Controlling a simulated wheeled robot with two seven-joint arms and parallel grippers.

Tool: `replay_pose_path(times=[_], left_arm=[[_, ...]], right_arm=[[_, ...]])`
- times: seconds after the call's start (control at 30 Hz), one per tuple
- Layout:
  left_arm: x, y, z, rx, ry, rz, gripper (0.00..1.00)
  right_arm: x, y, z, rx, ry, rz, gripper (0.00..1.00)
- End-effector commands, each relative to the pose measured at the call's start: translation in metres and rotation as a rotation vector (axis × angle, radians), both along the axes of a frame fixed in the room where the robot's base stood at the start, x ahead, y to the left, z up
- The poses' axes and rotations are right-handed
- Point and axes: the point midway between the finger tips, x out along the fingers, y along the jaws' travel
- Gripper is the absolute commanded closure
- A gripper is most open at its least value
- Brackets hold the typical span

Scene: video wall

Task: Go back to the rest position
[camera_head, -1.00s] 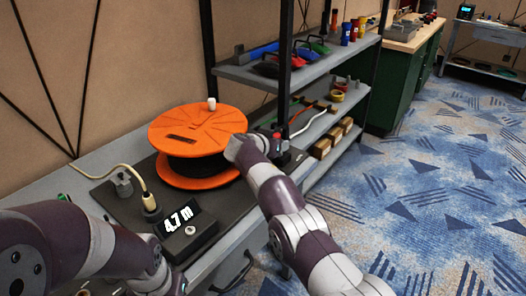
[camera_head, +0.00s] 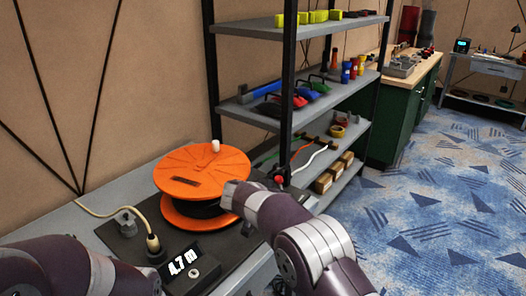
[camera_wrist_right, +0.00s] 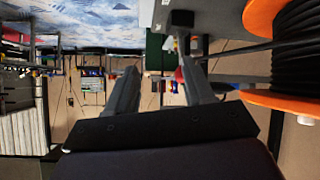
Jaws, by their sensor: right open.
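My right arm reaches in from the lower right of the head view, its wrist end in front of the right side of the orange cable reel (camera_head: 203,172); its fingers are hidden there. In the right wrist view my right gripper (camera_wrist_right: 158,66) has its two fingers apart with nothing between them. The reel, wound with black cable, shows at the right edge of that view (camera_wrist_right: 295,108), beside the fingers and apart from them. My left arm crosses the lower left of the head view; its gripper is out of the picture.
The bench (camera_head: 58,222) carries a dark board with a display box (camera_head: 183,262) reading 4.7 m and a cream cable (camera_head: 108,212). A grey shelf rack (camera_head: 270,105) with tools stands behind. Green cabinets (camera_head: 385,130) stand farther right. Open blue carpet (camera_head: 450,200) lies at right.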

Motion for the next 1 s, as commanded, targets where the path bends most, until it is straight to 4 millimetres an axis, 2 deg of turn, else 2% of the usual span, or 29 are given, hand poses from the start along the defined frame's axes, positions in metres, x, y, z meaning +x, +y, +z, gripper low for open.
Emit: replay_pose_path(times=[0.03, 0.07, 0.1, 0.17, 0.2, 0.3, 0.4, 0.6, 0.63, 0.7, 0.9, 1.0], left_arm=[[0.0, 0.0, 0.0, 0.0, 0.0, 0.0, 0.71], [0.0, 0.0, 0.0, 0.0, 0.0, 0.0, 0.71], [0.0, 0.0, 0.0, 0.0, 0.0, 0.0, 0.71], [0.0, 0.0, 0.0, 0.0, 0.0, 0.0, 0.71], [0.0, 0.0, 0.0, 0.0, 0.0, 0.0, 0.71], [0.0, 0.0, 0.0, 0.0, 0.0, 0.0, 0.71], [0.0, 0.0, 0.0, 0.0, 0.0, 0.0, 0.71], [0.0, 0.0, 0.002, 0.0, 0.0, 0.0, 0.71], [-0.001, 0.0, 0.036, 0.0, 0.003, 0.0, 0.71], [0.0, 0.0, 0.069, 0.0, -0.001, 0.0, 0.71], [0.0, 0.0, 0.141, 0.0, -0.001, 0.0, 0.71], [0.0, 0.0, 0.165, 0.0, 0.0, 0.0, 0.71]], right_arm=[[-0.018, -0.026, -0.005, -0.003, 0.113, 0.013, 0.47], [-0.034, -0.041, -0.011, 0.001, 0.197, 0.033, 0.47], [-0.06, -0.061, -0.019, 0.016, 0.31, 0.065, 0.47], [-0.104, -0.087, -0.028, 0.053, 0.454, 0.119, 0.47], [-0.133, -0.1, -0.033, 0.082, 0.529, 0.154, 0.47], [-0.2, -0.122, -0.043, 0.161, 0.655, 0.23, 0.47], [-0.26, -0.134, -0.049, 0.232, 0.723, 0.288, 0.47], [-0.365, -0.146, -0.06, 0.344, 0.767, 0.358, 0.47], [-0.359, -0.144, -0.025, 0.339, 0.765, 0.363, 0.47], [-0.358, -0.144, 0.006, 0.336, 0.768, 0.364, 0.47], [-0.359, -0.144, 0.078, 0.337, 0.773, 0.365, 0.47], [-0.359, -0.143, 0.103, 0.336, 0.774, 0.364, 0.47]])
